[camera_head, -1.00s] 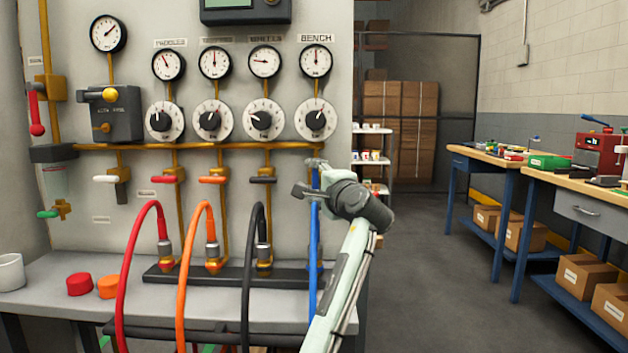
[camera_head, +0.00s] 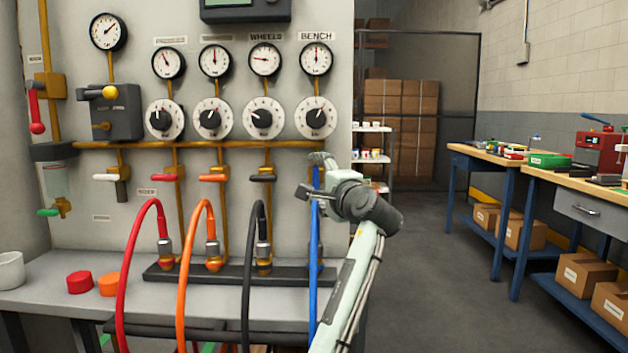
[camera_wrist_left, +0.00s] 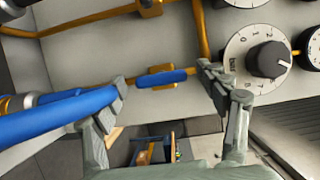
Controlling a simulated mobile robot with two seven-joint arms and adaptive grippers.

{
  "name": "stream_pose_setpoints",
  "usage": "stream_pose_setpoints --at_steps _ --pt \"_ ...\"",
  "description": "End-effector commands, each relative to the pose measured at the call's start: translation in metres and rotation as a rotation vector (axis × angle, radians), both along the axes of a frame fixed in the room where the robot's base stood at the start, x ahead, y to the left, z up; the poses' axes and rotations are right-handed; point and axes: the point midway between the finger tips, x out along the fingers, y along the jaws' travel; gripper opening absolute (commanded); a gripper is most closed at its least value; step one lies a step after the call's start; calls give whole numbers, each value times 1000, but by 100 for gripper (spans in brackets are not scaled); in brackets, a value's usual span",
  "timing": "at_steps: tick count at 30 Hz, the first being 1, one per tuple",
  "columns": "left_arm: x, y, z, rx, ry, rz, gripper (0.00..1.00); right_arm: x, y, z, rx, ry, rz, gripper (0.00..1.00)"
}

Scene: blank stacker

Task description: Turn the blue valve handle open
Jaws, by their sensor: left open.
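The blue valve handle (camera_wrist_left: 161,78) shows in the left wrist view as a short bar lying across the picture on a brass pipe. In the head view my gripper and wrist largely hide it. My left gripper (camera_head: 312,175) is open in front of the panel's right-hand valve line. In the left wrist view my left gripper (camera_wrist_left: 166,80) has one finger on each side of the handle, with visible gaps to both ends. Whether the fingers reach past the handle in depth, I cannot tell. My right gripper is not in view.
A blue hose (camera_wrist_left: 60,113) passes close by the left finger in the wrist view; it hangs below the gripper in the head view (camera_head: 314,260). Red, orange and black hoses (camera_head: 249,270) stand to the left. The BENCH dial (camera_head: 315,118) is just above the gripper. Floor at right is clear.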

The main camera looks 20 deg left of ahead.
Motion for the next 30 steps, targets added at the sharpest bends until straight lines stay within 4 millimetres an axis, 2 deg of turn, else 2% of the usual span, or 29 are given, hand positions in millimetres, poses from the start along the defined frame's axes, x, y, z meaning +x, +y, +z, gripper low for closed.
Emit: stream_pose_setpoints --at_steps 6,13,19,30 --pt "-38 -31 -1 -4 0 -3 74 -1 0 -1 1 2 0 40" --pt "-68 -55 0 -2 0 -2 74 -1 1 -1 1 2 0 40" --pt "-78 -62 1 -2 0 0 74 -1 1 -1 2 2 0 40" --pt "-78 -62 1 -1 0 0 74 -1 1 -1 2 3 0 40"
